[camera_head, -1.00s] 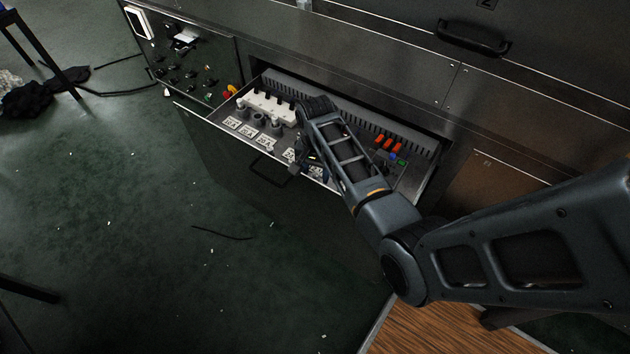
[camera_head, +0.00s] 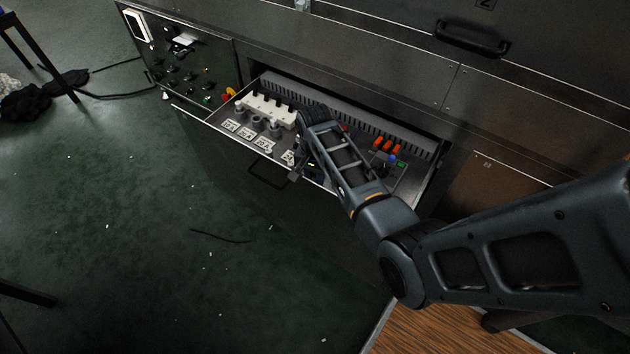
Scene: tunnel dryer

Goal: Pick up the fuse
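An open drawer (camera_head: 215,122) holds a white fuse block (camera_head: 268,107) with several dark sockets along its top. Several small grey-white cylinders (camera_head: 257,121), which look like fuses, stand in a row in front of the block. I cannot tell which one is the fuse of the task. My gripper (camera_head: 299,168) is over the middle of the drawer near its front edge, to the right of the cylinders. It is small, dark and mostly hidden by my arm, so neither its opening nor anything in it can be made out.
White printed labels (camera_head: 247,133) lie along the drawer front. A drawer handle (camera_head: 265,172) juts out below. A control panel (camera_head: 185,65) is at left. The green floor is mostly clear.

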